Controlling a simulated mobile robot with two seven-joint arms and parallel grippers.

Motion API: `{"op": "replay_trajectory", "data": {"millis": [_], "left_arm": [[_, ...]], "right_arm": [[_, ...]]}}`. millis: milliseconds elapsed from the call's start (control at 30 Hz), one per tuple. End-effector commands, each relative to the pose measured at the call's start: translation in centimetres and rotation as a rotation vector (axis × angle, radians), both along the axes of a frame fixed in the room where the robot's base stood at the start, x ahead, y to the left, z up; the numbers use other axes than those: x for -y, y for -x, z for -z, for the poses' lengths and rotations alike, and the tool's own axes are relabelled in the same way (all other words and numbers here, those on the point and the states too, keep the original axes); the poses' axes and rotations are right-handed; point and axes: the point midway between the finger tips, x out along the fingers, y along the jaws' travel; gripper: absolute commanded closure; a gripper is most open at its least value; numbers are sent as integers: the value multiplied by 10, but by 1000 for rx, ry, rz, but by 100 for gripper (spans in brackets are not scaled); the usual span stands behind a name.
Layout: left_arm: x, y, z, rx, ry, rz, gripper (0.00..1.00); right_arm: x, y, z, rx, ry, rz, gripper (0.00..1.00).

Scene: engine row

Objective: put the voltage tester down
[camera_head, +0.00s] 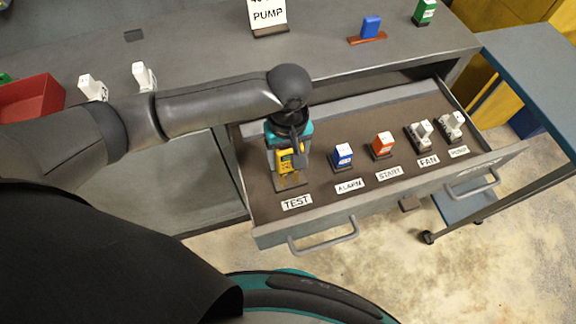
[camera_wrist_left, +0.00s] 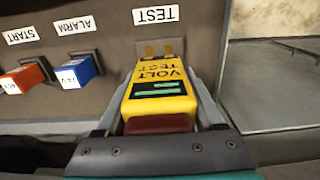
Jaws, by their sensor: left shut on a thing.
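The yellow voltage tester (camera_head: 286,162) is in my left gripper (camera_head: 291,168), over the TEST end of the open drawer (camera_head: 333,231). In the left wrist view the tester (camera_wrist_left: 160,92) shows a dark display with green bars and the words VOLT TEST. Its prongs point toward the TEST label (camera_wrist_left: 156,15). My left gripper (camera_wrist_left: 167,100) is shut on it, a finger on each side. The prongs are at or very near a dark socket by the label; I cannot tell if they are seated. My right gripper is not seen.
A PUMP sign (camera_head: 268,15) and a blue block (camera_head: 371,26) stand on the bench. A red bin (camera_head: 32,98) is far left.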

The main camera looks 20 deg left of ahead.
Motion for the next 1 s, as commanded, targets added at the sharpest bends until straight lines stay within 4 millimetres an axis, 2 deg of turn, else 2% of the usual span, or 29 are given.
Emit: {"op": "replay_trajectory", "data": {"millis": [300,667,700,933,1000], "left_arm": [[0,0,41,0,0,1,100],[0,0,43,-1,1,0,100],[0,0,43,0,0,0,27],[0,0,43,0,0,0,1],[0,0,43,0,0,0,0]], "right_arm": [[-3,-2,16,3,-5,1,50],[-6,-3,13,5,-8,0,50],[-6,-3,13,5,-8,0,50],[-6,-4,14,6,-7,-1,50],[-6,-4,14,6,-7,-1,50]]}}
